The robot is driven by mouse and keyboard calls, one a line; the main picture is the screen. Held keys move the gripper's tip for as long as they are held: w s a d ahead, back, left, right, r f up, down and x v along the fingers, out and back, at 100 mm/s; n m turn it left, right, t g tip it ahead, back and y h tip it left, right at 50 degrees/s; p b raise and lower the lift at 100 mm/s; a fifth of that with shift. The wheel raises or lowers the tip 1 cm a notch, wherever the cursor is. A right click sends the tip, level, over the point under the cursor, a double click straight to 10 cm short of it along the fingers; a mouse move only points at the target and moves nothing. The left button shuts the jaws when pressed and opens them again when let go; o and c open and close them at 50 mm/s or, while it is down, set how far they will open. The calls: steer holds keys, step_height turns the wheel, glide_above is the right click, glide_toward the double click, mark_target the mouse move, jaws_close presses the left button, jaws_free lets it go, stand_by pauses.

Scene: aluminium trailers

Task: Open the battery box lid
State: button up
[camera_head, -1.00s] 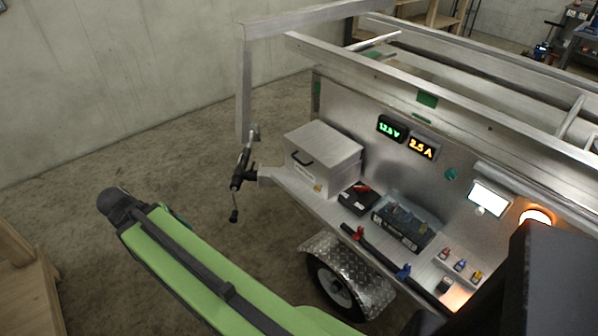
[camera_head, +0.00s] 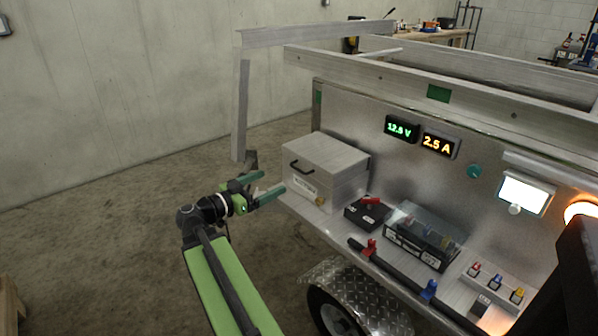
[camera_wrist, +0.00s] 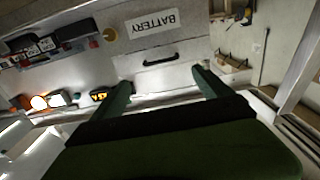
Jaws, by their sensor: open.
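The battery box (camera_head: 338,190) is a silver metal case on the trailer's shelf, and its lid (camera_head: 328,155) is shut. A black handle (camera_head: 301,167) is on its front, with a white label below. In the wrist view the label (camera_wrist: 152,22) reads BATTERY, and the handle (camera_wrist: 161,60) lies between and beyond my fingertips. My gripper (camera_head: 271,184) is open and empty, with green fingers, just left of the box front. In the wrist view my gripper (camera_wrist: 161,77) has its fingers spread either side of the handle, apparently apart from it.
Right of the box on the shelf are a black switch block with a red lever (camera_head: 367,212) and a clear-covered fuse block (camera_head: 420,240). A metal upright (camera_head: 240,110) stands behind the box to the left. A wheel fender (camera_head: 355,290) juts out below. The floor at left is clear.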

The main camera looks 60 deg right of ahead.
mark_target(298, 170)
steer(key=x, duration=1.2)
steer(key=shift+s+d, duration=0.1)
steer(key=shift+d, duration=0.1)
steer(key=shift+c, duration=0.2)
